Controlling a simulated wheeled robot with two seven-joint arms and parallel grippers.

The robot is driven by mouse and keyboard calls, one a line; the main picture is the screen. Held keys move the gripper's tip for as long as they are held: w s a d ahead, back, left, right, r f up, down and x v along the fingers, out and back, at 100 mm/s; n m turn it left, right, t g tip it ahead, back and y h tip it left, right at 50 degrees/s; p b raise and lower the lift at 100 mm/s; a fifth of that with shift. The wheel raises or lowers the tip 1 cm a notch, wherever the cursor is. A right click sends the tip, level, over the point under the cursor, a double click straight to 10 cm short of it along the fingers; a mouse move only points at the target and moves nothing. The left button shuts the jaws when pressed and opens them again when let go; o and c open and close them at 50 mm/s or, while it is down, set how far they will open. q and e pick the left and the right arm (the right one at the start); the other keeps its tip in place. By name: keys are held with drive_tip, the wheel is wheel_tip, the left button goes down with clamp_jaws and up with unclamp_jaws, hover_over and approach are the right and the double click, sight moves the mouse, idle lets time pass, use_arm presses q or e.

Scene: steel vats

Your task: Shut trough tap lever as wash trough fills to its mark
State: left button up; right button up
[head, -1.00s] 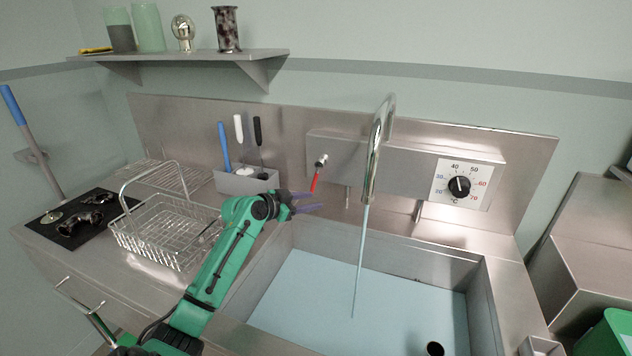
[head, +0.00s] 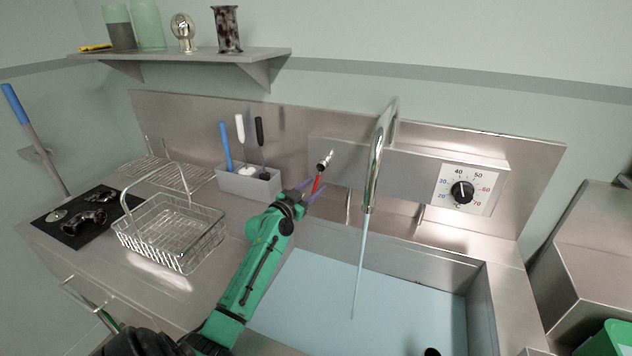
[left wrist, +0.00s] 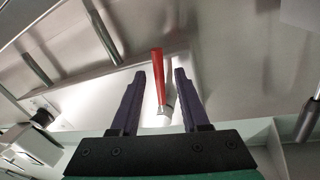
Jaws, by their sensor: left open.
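The red tap lever (head: 317,184) hangs from a chrome valve on the steel panel, left of the spout (head: 376,160). A stream of water (head: 360,265) runs from the spout into the wash trough (head: 476,300), where pale blue water (head: 400,298) covers the floor. I cannot make out a fill mark. My left gripper (head: 313,192) is open at the lever. In the left wrist view, the red lever (left wrist: 159,78) stands between the two spread fingers of the left gripper (left wrist: 159,75), with a gap on each side. My right gripper is not in view.
A temperature dial (head: 462,192) sits on the panel to the right. A grey caddy (head: 249,182) with brushes stands close left of the gripper, and a wire basket (head: 173,235) farther left. A dark round pipe top (head: 432,352) shows in the trough.

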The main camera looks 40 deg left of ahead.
use_arm(q)
drive_tip(key=shift+w, duration=0.85)
clamp_jaws()
idle(0.8)
